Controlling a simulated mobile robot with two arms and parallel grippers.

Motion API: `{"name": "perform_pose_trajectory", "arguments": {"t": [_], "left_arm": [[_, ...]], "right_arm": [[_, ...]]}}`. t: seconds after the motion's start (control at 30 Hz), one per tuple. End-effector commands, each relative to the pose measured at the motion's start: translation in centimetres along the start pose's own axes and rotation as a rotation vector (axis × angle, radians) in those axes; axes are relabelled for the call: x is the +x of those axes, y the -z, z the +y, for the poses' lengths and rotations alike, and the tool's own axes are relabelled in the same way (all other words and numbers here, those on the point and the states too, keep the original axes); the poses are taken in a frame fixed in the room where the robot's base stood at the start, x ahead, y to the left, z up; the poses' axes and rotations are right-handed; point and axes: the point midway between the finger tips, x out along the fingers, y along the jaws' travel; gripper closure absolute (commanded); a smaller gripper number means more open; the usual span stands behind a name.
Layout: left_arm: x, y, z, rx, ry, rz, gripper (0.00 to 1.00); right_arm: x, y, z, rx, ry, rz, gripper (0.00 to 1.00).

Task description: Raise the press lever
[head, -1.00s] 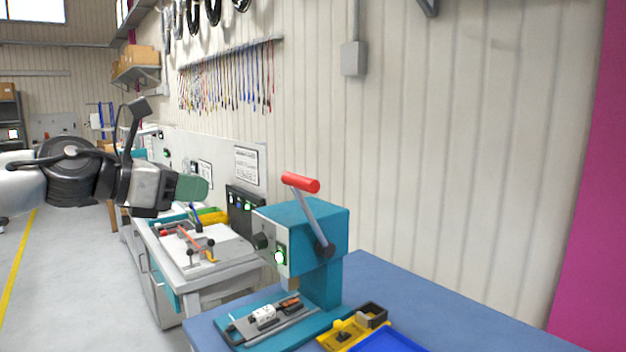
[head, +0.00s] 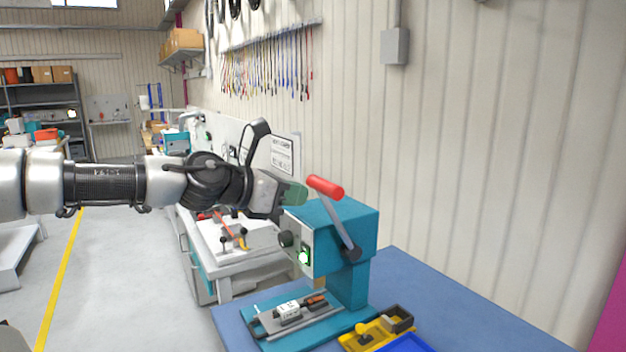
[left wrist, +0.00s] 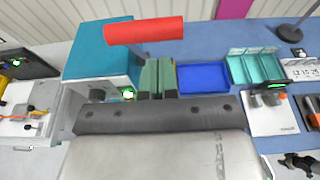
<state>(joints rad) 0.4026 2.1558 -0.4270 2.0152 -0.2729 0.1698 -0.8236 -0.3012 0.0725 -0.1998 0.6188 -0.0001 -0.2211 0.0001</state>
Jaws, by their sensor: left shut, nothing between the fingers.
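The teal press (head: 345,225) stands on the blue bench. Its grey lever (head: 340,230) slants up from a dark pivot on the press's side to a red handle (head: 325,187) above the press head. The handle also shows in the left wrist view (left wrist: 143,30), lying crosswise just beyond my fingertips. My left gripper (head: 293,194), with green fingers, is shut and empty, just left of the handle. In the left wrist view its fingers (left wrist: 159,76) lie together, apart from the handle in the picture. I cannot tell whether they touch the press.
A fixture plate (head: 295,315) with small parts lies under the press head. A yellow holder (head: 362,338) and a blue tray (head: 405,344) lie beside it. A teal compartment tray (left wrist: 250,67) is further along. Another workbench (head: 245,265) stands behind my left arm.

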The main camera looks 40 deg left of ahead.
Motion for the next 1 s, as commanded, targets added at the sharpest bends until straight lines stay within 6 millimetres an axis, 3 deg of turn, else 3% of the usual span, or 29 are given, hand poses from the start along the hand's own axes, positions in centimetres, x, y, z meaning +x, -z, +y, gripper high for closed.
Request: {"name": "perform_pose_trajectory", "arguments": {"t": [0.1, 0.33, 0.87, 1.0], "left_arm": [[1.4, -0.7, 0.0, -0.002, 0.002, 0.005, 1.0], [3.1, -1.1, 0.0, 0.0, 0.002, 0.003, 1.0], [3.6, -1.2, 0.0, 0.001, 0.001, 0.001, 1.0], [4.2, -2.1, 0.1, 0.001, -0.001, 0.003, 1.0]], "right_arm": [[-1.2, 0.8, 0.1, -0.001, -0.001, 0.012, 0.46], [-2.0, 0.8, 0.3, -0.002, -0.003, 0.01, 0.46], [-2.2, 0.1, 0.7, -0.005, -0.009, 0.0, 0.46], [-2.6, 0.2, 0.7, -0.004, -0.009, 0.0, 0.46]]}}
